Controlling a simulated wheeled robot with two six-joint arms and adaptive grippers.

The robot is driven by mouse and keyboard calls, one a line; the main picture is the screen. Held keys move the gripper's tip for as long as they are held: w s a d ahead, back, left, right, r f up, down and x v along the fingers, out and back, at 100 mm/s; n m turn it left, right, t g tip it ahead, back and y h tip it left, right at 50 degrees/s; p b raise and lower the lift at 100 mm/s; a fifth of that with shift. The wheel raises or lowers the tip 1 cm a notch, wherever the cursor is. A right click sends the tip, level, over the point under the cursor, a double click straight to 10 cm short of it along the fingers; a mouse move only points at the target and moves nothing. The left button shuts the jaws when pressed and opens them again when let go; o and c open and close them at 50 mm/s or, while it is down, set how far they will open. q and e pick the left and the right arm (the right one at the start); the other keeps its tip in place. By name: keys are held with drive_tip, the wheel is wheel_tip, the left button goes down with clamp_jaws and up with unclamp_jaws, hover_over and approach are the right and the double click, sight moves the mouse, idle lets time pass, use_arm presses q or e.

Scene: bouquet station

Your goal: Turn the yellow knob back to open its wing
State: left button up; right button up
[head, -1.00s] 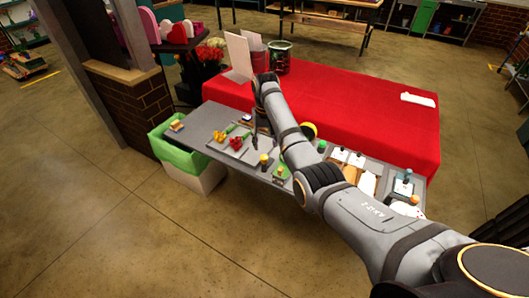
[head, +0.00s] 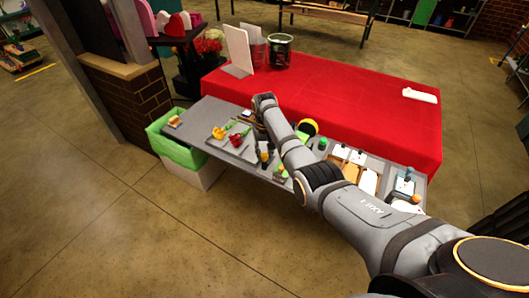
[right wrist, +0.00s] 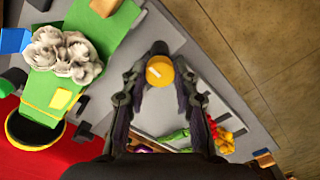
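The yellow knob (right wrist: 160,72) shows in the right wrist view, round and orange-yellow on top. My right gripper (right wrist: 160,82) is around it, one dark finger on each side. The fingers look spread, with narrow gaps beside the knob. In the head view my right gripper (head: 264,150) points down over the grey board and mostly hides the knob. A green wrapper (right wrist: 110,35) with pale grey-white flowers (right wrist: 62,50) lies left of the knob in the right wrist view. Which part is the knob's wing I cannot tell. My left gripper is out of view.
Red and yellow flowers (head: 232,133) lie on a tray at the board's left. A red-covered table (head: 350,100) stands behind, and a green-lined bin (head: 178,150) stands at left.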

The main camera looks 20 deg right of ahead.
drive_tip(key=shift+c, duration=1.1)
clamp_jaws()
drive_tip(key=shift+r+n+p, duration=0.15)
drive_tip(key=shift+n+p, duration=0.35)
drive_tip(key=shift+n, duration=0.2)
drive_tip(key=n+p, duration=0.1)
drive_tip(key=n, duration=0.1)
drive_tip(key=shift+n, duration=0.3)
drive_tip(key=n+p, duration=0.1)
drive_tip(key=n, duration=0.2)
drive_tip(key=shift+n, duration=0.3)
drive_tip(key=n+p, duration=0.1)
drive_tip(key=n, duration=0.4)
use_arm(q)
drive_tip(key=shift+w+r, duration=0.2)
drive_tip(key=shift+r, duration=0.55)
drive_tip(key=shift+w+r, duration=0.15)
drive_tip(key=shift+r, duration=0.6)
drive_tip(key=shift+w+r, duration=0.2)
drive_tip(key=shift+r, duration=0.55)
use_arm(e)
drive_tip(key=shift+n, duration=2.8)
drive_tip(key=shift+w, duration=0.1)
